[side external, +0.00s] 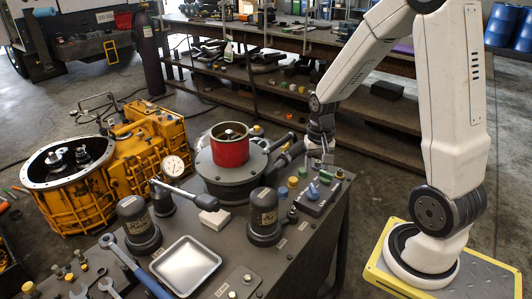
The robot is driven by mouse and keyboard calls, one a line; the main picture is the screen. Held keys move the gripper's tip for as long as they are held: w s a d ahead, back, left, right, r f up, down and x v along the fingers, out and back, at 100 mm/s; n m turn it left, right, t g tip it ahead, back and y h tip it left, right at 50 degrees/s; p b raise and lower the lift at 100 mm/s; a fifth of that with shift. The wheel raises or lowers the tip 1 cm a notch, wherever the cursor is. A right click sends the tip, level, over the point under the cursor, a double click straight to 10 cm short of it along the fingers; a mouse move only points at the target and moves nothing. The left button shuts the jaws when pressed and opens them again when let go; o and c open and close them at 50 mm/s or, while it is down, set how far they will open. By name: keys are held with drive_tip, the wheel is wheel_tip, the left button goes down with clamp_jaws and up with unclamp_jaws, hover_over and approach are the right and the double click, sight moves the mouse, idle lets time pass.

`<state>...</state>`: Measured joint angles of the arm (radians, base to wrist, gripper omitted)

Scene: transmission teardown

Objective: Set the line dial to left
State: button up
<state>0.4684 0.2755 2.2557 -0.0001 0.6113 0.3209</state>
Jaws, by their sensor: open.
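A dark control panel (318,198) sits at the right end of the grey workbench (285,265). My gripper (325,158) points down just above the back of the panel, apart from the knobs as far as I can see. It is open and appears empty. Its fingertips are small and dark in this view.
A red cylinder (229,150) on a round grey housing stands left of the panel. Two dark canisters (265,212) (136,220), a metal tray (187,264) and a white block (215,219) occupy the bench. A yellow transmission (150,145) stands behind left.

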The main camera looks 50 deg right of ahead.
sight(313, 188)
drive_tip(key=shift+f, duration=0.1)
drive_tip(key=shift+f, duration=3.8)
clamp_jaws()
